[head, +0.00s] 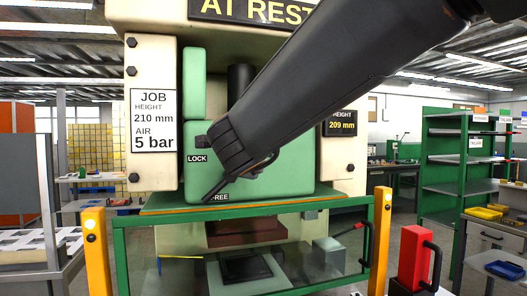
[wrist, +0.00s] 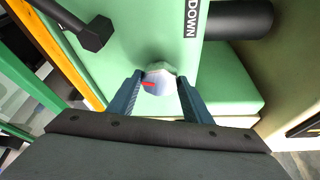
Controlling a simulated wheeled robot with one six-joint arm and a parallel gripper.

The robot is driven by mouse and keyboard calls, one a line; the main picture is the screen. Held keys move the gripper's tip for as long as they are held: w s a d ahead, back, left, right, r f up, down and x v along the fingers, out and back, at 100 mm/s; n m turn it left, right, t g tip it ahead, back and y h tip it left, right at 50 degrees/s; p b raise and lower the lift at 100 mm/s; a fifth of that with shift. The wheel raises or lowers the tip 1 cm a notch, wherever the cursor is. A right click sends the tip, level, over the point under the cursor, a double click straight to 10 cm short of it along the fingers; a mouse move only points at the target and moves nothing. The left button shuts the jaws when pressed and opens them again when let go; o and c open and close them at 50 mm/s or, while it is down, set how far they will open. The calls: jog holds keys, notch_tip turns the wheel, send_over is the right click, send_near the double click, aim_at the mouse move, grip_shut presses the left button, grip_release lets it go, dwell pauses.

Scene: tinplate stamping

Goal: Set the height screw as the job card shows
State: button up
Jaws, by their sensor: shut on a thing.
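The job card (head: 153,120) reads height 210 mm and air 5 bar. The height display (head: 341,124), right of the arm, reads 209 mm. In the wrist view my gripper (wrist: 159,84) has its two fingers on either side of the pale round head of the height screw (wrist: 158,80), which bears a red mark, and is shut on it. In the head view my arm hides the screw and the gripper's tips. A black lock lever (head: 203,141) sits by the LOCK label, with FREE lower down; a black knobbed handle (wrist: 95,33) shows in the wrist view.
The press sign (head: 252,10) reads AT REST. A green-framed clear guard (head: 120,240) stands before the die area, between yellow posts (head: 97,250). A red box with a black handle (head: 412,258) is at right. Green shelves (head: 445,170) stand further back.

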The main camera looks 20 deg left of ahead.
jog(key=shift+a+f+n+t+b, duration=0.1)
jog(key=shift+f+n+t+b, duration=0.3)
jog(key=shift+n, duration=0.6)
jog(key=shift+f+n+t+b, duration=0.35)
jog(key=shift+n+b, duration=0.1)
jog(key=shift+n, duration=0.55)
jog(key=shift+y, duration=0.3)
jog(key=o, duration=1)
jog(key=shift+o, duration=0.2)
jog(key=shift+r, duration=0.2)
jog(key=shift+r, duration=0.1)
